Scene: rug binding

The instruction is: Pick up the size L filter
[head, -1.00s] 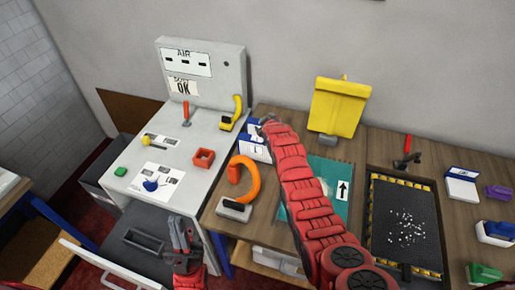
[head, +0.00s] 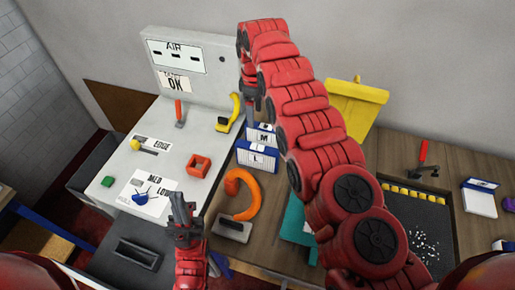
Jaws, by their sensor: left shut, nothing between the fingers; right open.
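The size L filter (head: 257,158) is a white and blue box marked L. It stands on the wooden bench beside the grey machine. The similar M filter (head: 262,135) stands right behind it. My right gripper (head: 250,102) points down above and behind the filters, a little to their left in the picture. It is open and holds nothing; its fingers are small and partly hidden by my arm. My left gripper (head: 180,204) is shut and empty, low in front of the machine's lower edge, apart from the filters.
A red square frame (head: 199,166) and a yellow-handled tool (head: 230,113) sit on the machine (head: 120,160).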

